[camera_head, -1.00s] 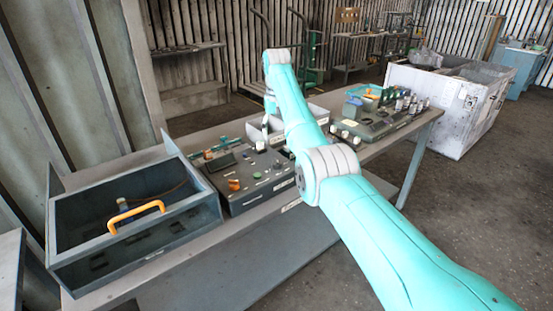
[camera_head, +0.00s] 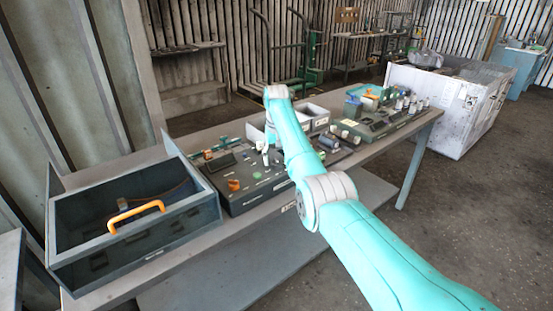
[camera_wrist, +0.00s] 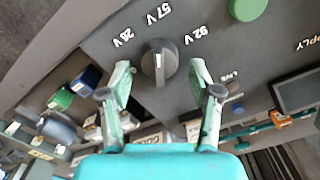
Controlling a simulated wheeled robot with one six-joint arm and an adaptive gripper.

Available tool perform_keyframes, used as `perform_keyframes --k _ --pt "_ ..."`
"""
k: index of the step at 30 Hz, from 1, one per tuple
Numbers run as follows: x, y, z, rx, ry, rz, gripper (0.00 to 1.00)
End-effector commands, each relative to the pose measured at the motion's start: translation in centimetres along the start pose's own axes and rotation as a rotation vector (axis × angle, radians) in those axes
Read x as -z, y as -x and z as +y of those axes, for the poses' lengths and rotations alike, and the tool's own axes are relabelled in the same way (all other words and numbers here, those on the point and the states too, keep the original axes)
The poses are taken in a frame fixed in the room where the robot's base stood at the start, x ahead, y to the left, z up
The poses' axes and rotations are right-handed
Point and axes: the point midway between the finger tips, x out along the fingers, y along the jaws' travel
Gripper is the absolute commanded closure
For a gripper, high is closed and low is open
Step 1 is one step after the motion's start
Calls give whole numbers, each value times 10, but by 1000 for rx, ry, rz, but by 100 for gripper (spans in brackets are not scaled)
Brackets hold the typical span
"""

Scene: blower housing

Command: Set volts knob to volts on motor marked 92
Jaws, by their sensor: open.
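The volts knob (camera_wrist: 158,62) is a round dark knob with a raised bar on a grey panel in the wrist view. A dark cylinder (camera_wrist: 58,126), perhaps the motor, lies at lower left with an unreadable tag. In the head view my gripper is mostly hidden by my arm.
The control box (camera_head: 245,185) stands on the long bench (camera_head: 240,222). A grey open box with an orange handle (camera_head: 137,215) is at its left. A second device (camera_head: 375,125) with several small parts stands right. The wrist view shows a green button (camera_wrist: 247,8) above right.

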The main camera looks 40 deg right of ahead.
Motion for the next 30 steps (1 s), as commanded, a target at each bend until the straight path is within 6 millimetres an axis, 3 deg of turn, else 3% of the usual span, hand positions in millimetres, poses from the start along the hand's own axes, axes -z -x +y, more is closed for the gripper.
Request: perform_keyframes --k 3,4,9,11,22,30 --pt "0 0 0 0 0 0 37" --pt "0 0 0 0 0 0 42" --pt "0 0 0 0 0 -1 84" --pt "0 0 0 0 0 -1 97" --pt "0 0 1 0 -49 -1 97" --pt "0 0 3 0 -226 -2 97"
